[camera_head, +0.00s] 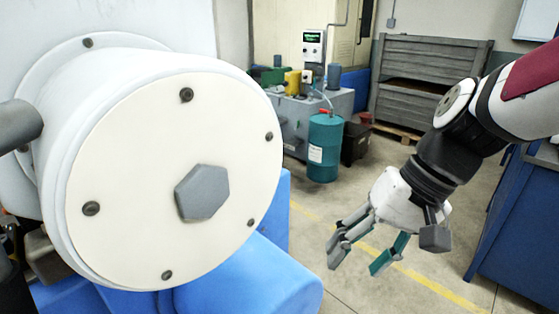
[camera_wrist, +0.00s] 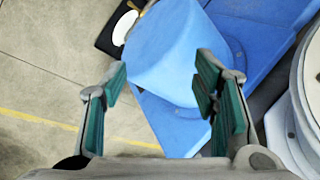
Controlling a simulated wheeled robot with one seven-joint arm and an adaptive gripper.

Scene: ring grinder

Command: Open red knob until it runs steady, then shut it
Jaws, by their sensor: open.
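My gripper (camera_head: 358,256) hangs at the right of the head view, pointing down, with its fingers apart and nothing between them. In the wrist view my gripper (camera_wrist: 163,84) is also open, with green pads, above a blue rounded machine housing (camera_wrist: 170,55). I cannot make out a red knob for certain in either view. A small red part (camera_head: 325,111) shows on top of a teal drum in the background, too small to identify. My gripper is well apart from it and touches nothing.
A large white round cover (camera_head: 150,215) with a grey hexagonal boss fills the left of the head view, above the blue housing (camera_head: 240,285). The teal drum (camera_head: 325,160) stands behind. A blue cabinet (camera_head: 525,220) stands at right. Open floor with a yellow line lies between.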

